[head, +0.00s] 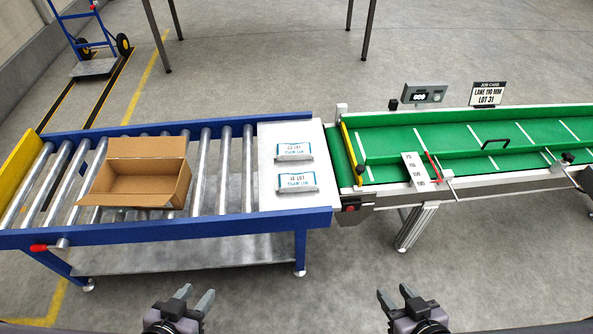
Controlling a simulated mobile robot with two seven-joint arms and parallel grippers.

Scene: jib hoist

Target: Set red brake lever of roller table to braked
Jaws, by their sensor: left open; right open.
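The roller table (160,231) has a blue frame and steel rollers and stands at the left in the head view. Its red brake lever (40,248) sticks out to the left from a grey pivot on the front rail, near the left end, and lies about level. My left gripper (196,298) is open and empty at the bottom, in front of the table and well to the right of the lever. My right gripper (394,293) is open and empty at the bottom, further right. Neither gripper touches anything.
An open cardboard box (140,184) sits on the rollers. Two labelled packs lie on a white plate (268,205) at the table's right end. A green belt conveyor (400,135) adjoins on the right. A blue hand truck (94,68) stands behind. Floor in front is clear.

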